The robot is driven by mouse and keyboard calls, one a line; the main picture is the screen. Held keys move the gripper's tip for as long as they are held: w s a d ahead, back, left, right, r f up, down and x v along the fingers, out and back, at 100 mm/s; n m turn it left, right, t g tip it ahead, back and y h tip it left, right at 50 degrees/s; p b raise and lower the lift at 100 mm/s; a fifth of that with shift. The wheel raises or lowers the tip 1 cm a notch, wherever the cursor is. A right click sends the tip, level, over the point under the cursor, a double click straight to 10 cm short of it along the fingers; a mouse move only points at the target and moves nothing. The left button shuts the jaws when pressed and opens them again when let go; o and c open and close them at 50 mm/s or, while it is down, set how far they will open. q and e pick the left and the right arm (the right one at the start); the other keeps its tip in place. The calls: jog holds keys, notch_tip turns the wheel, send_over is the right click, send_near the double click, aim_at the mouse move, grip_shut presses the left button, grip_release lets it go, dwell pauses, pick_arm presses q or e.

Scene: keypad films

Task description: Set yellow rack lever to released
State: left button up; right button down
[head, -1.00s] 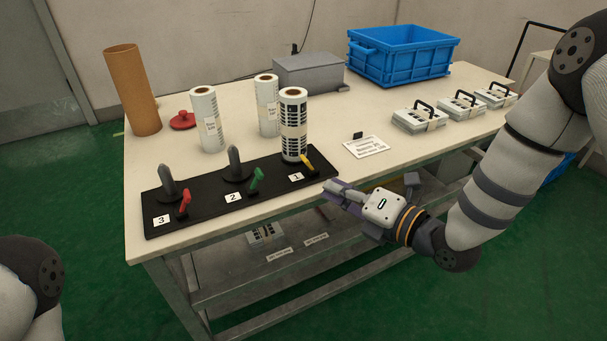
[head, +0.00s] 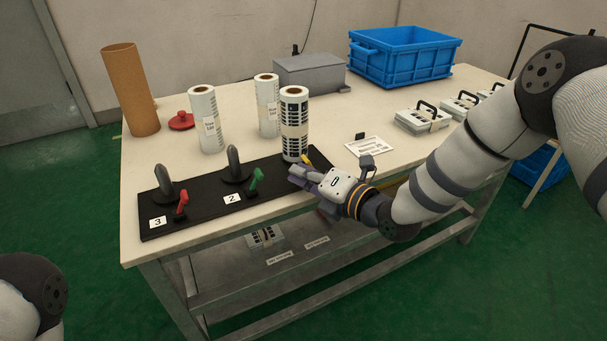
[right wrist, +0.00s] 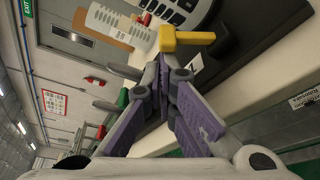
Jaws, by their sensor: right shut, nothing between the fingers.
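The yellow lever (head: 317,160) stands at the right end of the black rack (head: 205,200), by the roll with printed black marks (head: 294,125). My right gripper (head: 298,173) is at the front of that lever and hides most of it and its number card in the head view. In the right wrist view the yellow lever (right wrist: 185,40) has a T-shaped handle just beyond the purple fingertips (right wrist: 165,72). The fingers are shut with nothing between them. I cannot tell whether they touch the lever. My left gripper is not in view.
A green lever (head: 256,180) and a red lever (head: 181,205) stand left on the rack, before two dark upright posts. White rolls (head: 206,118) and a cardboard tube (head: 131,90) stand behind. A sign card (head: 366,147) lies right of the rack.

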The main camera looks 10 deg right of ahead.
jog(key=m, duration=0.1)
jog(key=d+r+m+y, duration=0.1)
jog(key=m, duration=0.1)
jog(key=shift+w+d+r+t, duration=0.15)
jog(key=shift+r+t, duration=0.05)
jog(key=shift+t, duration=0.1)
jog(key=m, duration=0.2)
jog(key=d+m+t, duration=0.1)
jog(key=m, duration=0.1)
jog(key=d+r+m+y, duration=0.1)
jog(key=m, duration=0.1)
jog(key=shift+w+d+t, duration=0.25)
jog(key=shift+w+t, duration=0.05)
jog(key=shift+t, duration=0.1)
